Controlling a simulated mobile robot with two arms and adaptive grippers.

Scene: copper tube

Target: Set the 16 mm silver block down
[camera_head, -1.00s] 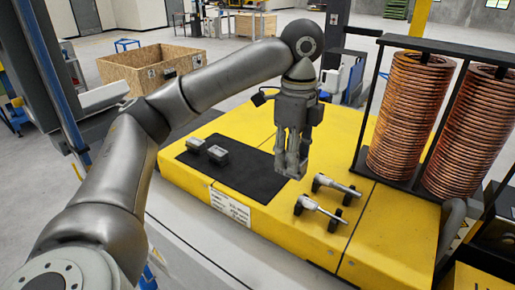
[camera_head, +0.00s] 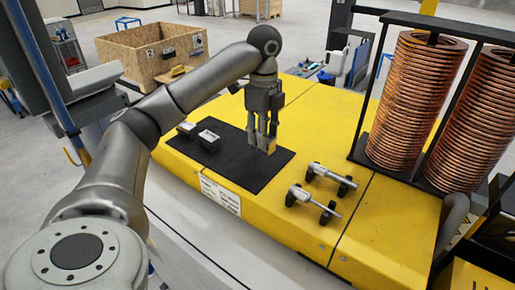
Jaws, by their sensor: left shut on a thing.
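My left gripper (camera_head: 263,142) points down over the right part of the black mat (camera_head: 249,178). It is shut on the 16 mm silver block (camera_head: 267,147), which shows small and partly hidden between the fingertips. The block is at or just above the mat; I cannot tell whether it touches. Two other silver-grey blocks sit on the left part of the mat, one at the far left (camera_head: 186,128) and one nearer the middle (camera_head: 208,137). My right gripper is not in view.
The mat lies on a yellow work surface (camera_head: 345,230). Two silver tubular pieces on black holders, a farther one (camera_head: 331,176) and a nearer one (camera_head: 311,200), stand right of the mat. Tall copper coils (camera_head: 412,100) rise at the right. A wooden crate (camera_head: 130,65) stands behind left.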

